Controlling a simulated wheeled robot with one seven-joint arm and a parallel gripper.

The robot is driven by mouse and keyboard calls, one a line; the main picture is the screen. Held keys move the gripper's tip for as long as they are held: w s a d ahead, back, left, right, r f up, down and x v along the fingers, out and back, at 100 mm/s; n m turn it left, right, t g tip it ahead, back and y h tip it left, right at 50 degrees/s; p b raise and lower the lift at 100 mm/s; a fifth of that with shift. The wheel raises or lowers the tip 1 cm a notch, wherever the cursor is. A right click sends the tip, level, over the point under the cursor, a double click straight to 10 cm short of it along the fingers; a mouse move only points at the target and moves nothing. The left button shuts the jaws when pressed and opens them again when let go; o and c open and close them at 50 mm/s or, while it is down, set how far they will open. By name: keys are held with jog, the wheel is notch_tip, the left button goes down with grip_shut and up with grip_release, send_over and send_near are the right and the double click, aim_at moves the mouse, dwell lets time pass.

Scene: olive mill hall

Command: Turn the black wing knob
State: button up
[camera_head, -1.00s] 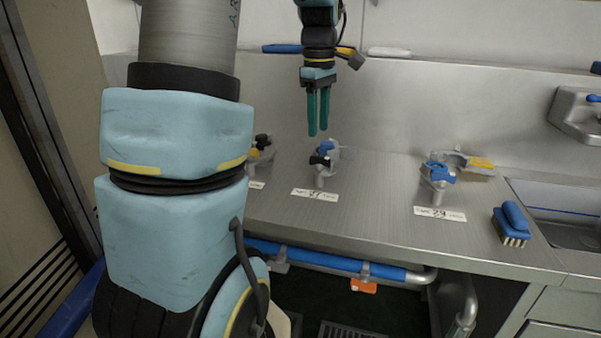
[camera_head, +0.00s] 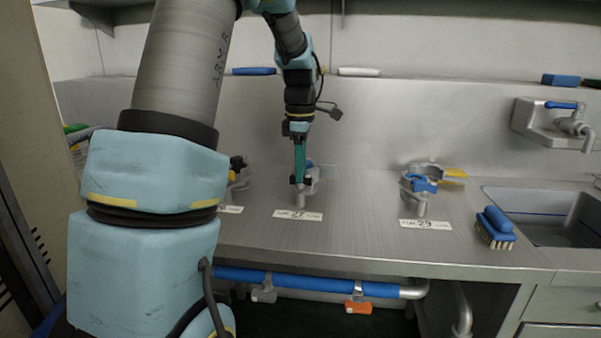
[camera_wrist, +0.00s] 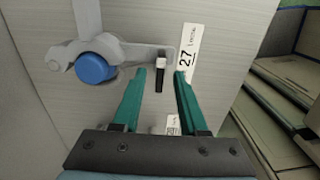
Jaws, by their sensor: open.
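The black wing knob (camera_wrist: 160,80) is on the grey metal clamp (camera_wrist: 120,52) beside the label numbered 27 (camera_wrist: 186,55). In the wrist view the knob shows edge-on as a narrow dark bar with a pale end. My gripper (camera_wrist: 160,73) has two green fingers, open, one on each side of the knob with a gap to each. In the head view my gripper (camera_head: 300,178) points down at the middle clamp, and its fingers partly hide the knob. Whether the fingertips are at the knob's height I cannot tell. A round blue knob (camera_wrist: 96,68) is on the same clamp.
A clamp with a dark knob (camera_head: 237,163) stands to the left, partly behind my arm. A clamp with blue knobs (camera_head: 424,185) stands at label 29 (camera_head: 425,224). A blue brush (camera_head: 495,228) and a sink (camera_head: 550,215) are farther right. The steel counter between the clamps is clear.

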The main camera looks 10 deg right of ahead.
jog(key=shift+f, duration=0.6)
grip_shut()
